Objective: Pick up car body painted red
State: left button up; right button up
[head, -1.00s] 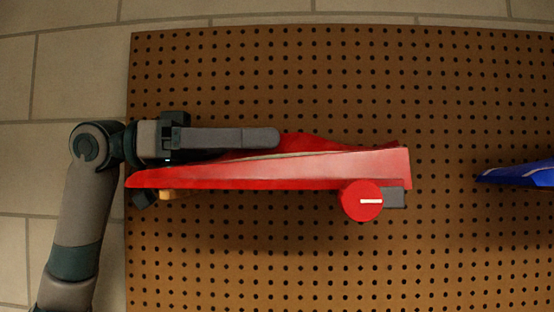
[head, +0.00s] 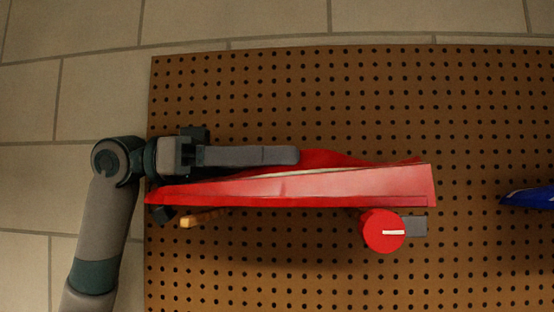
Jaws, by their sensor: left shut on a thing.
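The car body painted red (head: 330,187) is a long wedge shape in the middle of the head view, its narrow end to the left and its wide end to the right. My left gripper (head: 245,156) comes in from the left and lies along the body's upper edge. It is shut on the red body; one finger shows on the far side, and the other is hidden. The body appears a little above the board, with a shadow beneath it. My right gripper is not in view.
A brown perforated board (head: 470,110) fills most of the view. A round red knob (head: 383,231) with a white mark and a small grey block (head: 414,226) are below the body's right end. A small orange peg (head: 196,219) is below its left end. A blue piece (head: 528,197) is at the right edge.

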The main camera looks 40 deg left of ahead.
pick_arm(q)
notch_tip(320, 180, up, 5)
jog(key=p, duration=0.3)
jog(key=shift+f, duration=0.2)
jog(key=shift+r, duration=0.5)
jog(key=shift+s+d+r, duration=0.15)
jog(key=shift+s+r, duration=0.05)
jog(key=shift+s, duration=0.1)
jog(key=s+d, duration=0.5)
jog(key=s, duration=0.3)
jog(key=s+d, duration=0.5)
jog(key=s, duration=0.3)
